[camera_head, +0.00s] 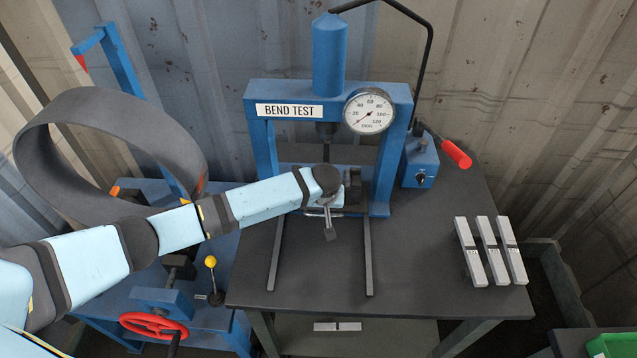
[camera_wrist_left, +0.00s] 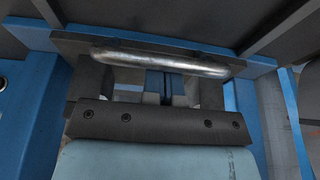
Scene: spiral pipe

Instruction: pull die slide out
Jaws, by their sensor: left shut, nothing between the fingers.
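The die slide shows as a dark block (camera_head: 354,188) low in the press opening, partly hidden by my left arm. Its silver bar handle (camera_head: 314,213) is at the front, and it also crosses the upper part of the left wrist view (camera_wrist_left: 160,62). My left gripper (camera_head: 329,232) points down at the handle, with its small grey tip just in front of the bar. It is shut with nothing between its fingers. I cannot tell whether it touches the bar. My right gripper is in neither view.
Two rails (camera_head: 369,255) run forward from the blue press (camera_head: 262,150) on the dark table (camera_head: 425,270). Several metal bars (camera_head: 487,250) lie at the right. A pipe roller with a large grey ring (camera_head: 60,205) stands at the left, under my arm.

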